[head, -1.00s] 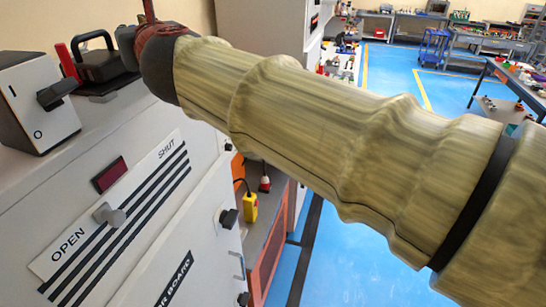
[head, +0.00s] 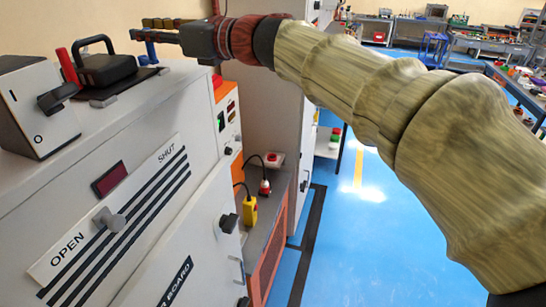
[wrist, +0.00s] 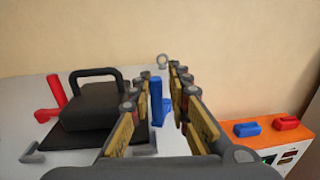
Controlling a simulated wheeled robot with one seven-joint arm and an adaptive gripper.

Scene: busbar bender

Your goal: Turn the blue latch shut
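The blue latch (wrist: 157,100) shows in the wrist view as an upright blue bar with a short blue piece at its base, on the grey cabinet top. My gripper (wrist: 153,80) is open, with one finger on each side of the latch in that view. I cannot tell whether either finger touches it. In the head view my gripper (head: 160,27) points left over the far end of the cabinet top, and part of the blue latch (head: 151,48) shows below the fingers. Nothing appears held.
A black handled block (wrist: 92,108) stands left of the latch, with a red latch (wrist: 56,94) beyond it. A switch box (head: 38,105) sits at the near left of the cabinet (head: 150,105). An orange-topped unit (wrist: 268,133) with blue and red pieces stands right. A wall is behind.

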